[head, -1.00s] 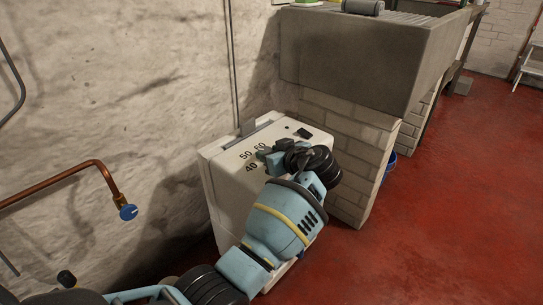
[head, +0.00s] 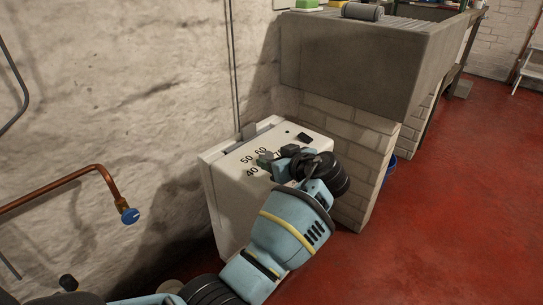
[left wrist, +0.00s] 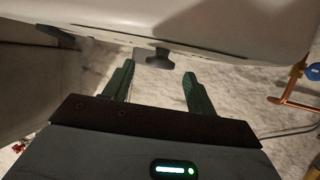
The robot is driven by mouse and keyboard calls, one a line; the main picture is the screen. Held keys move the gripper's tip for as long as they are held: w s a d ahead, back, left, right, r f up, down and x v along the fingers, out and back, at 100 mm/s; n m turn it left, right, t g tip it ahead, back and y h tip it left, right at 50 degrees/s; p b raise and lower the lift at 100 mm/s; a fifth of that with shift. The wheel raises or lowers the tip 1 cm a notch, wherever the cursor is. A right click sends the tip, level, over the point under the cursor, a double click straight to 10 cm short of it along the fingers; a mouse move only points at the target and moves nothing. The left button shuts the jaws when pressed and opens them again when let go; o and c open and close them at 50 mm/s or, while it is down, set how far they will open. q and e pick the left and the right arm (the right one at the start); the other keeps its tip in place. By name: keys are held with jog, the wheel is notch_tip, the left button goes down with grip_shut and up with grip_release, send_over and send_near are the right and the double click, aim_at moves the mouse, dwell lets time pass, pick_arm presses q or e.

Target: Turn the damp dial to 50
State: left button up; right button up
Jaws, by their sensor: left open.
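The white box (head: 229,200) stands against the wall, with the printed numbers 40, 50 and 60 on its sloping top and part of a 7 beside my gripper. My left gripper (head: 279,160) is over this numbered face and hides the dial's place in the head view. In the left wrist view the box (left wrist: 240,35) fills the top.
A small black part (head: 304,137) sits on the box's top right. A grey stone sink (head: 345,60) on a brick base (head: 355,160) stands close behind. A copper pipe with a blue valve (head: 129,215) is at left. The red floor (head: 440,210) is clear at right.

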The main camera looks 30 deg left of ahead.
pick_arm(q)
jog(key=p+v, duration=0.1)
jog(key=v, duration=0.3)
jog(key=shift+s+d+r, duration=0.1)
jog(key=shift+r, duration=0.15)
jog(key=shift+s+d+r, duration=0.2)
jog(key=shift+s+d, duration=0.05)
jog(key=shift+d, duration=0.4)
